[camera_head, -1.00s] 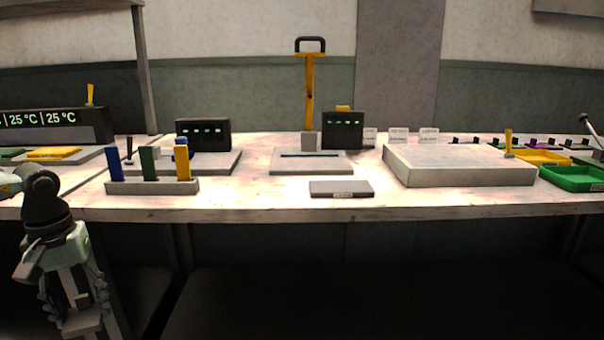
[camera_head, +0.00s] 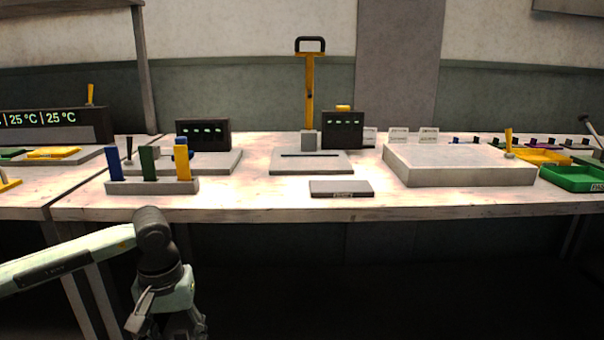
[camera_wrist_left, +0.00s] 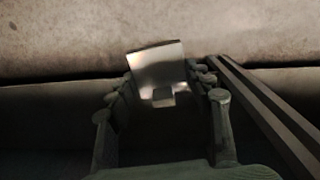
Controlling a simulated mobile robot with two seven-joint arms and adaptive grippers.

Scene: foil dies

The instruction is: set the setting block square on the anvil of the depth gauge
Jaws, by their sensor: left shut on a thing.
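My left gripper (camera_wrist_left: 160,95) is shut on a shiny metal block (camera_wrist_left: 157,66), seen in the left wrist view; I take it as the setting block. In the head view my left wrist hangs low in front of the bench, and its fingertips and the block are out of the picture. A display unit (camera_head: 203,134) on a grey base plate (camera_head: 226,163) stands at the back left, and another display unit (camera_head: 343,130) stands behind a slotted plate (camera_head: 310,168). I cannot tell for sure which is the depth gauge. My right gripper is not in view.
A rack (camera_head: 150,187) with blue, green and yellow uprights stands at the bench's front left. A flat grey block (camera_head: 341,188) lies near the front edge. A large pale slab (camera_head: 458,174) and a green tray (camera_head: 572,180) are to the right. Bare bench shows around the flat block.

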